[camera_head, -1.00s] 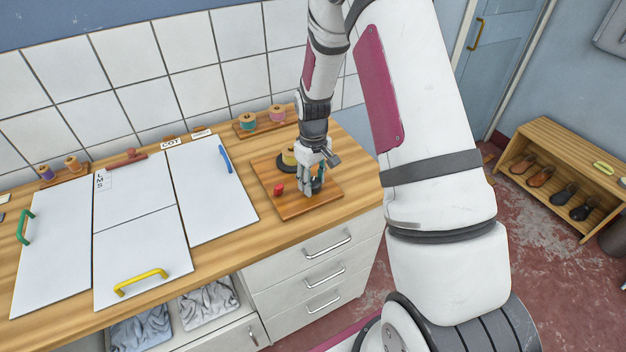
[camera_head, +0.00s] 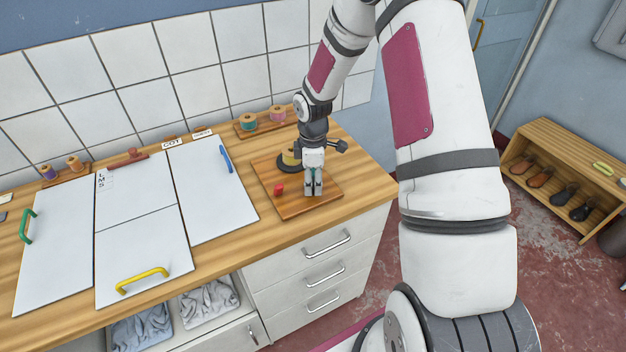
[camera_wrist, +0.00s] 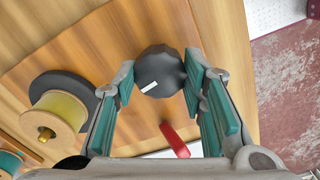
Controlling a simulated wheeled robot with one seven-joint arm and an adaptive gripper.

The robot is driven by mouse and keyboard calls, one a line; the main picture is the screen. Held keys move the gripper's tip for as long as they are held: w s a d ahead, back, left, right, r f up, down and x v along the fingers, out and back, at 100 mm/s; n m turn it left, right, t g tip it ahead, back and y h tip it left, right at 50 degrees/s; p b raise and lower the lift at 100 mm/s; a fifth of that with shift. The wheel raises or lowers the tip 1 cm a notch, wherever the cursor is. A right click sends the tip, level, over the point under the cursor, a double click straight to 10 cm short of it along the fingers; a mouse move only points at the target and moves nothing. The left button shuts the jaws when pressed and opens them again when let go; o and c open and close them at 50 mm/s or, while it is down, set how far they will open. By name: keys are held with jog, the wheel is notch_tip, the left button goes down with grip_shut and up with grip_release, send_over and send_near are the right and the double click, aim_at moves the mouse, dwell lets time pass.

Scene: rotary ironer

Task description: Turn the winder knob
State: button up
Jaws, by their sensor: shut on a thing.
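The winder knob (camera_wrist: 160,68) is dark, faceted and round, with a white mark on its top. In the wrist view it sits between the fingertips of my gripper (camera_head: 313,193), which is shut on it from above. In the head view the fingers hide most of the knob. The winder's wooden board (camera_head: 272,176) lies on the counter under my gripper. A yellow spool on a dark disc (camera_wrist: 58,112) stands on the board, behind and left of the gripper in the head view (camera_head: 291,158). A small red piece (camera_head: 279,189) is left of the fingers.
A rack with thread spools (camera_head: 262,121) stands behind the board. White panels with blue (camera_head: 226,158), yellow (camera_head: 142,281) and green handles lie to the left. Drawers (camera_head: 318,270) are below the counter. A shoe shelf (camera_head: 570,170) stands at the right.

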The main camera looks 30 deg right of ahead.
aim_at(313, 181)
jog(key=shift+n, duration=0.9)
jog(key=o, duration=1.2)
jog(key=shift+c, duration=0.2)
jog(key=shift+r, duration=0.1)
notch_tip(313, 181, up, 12)
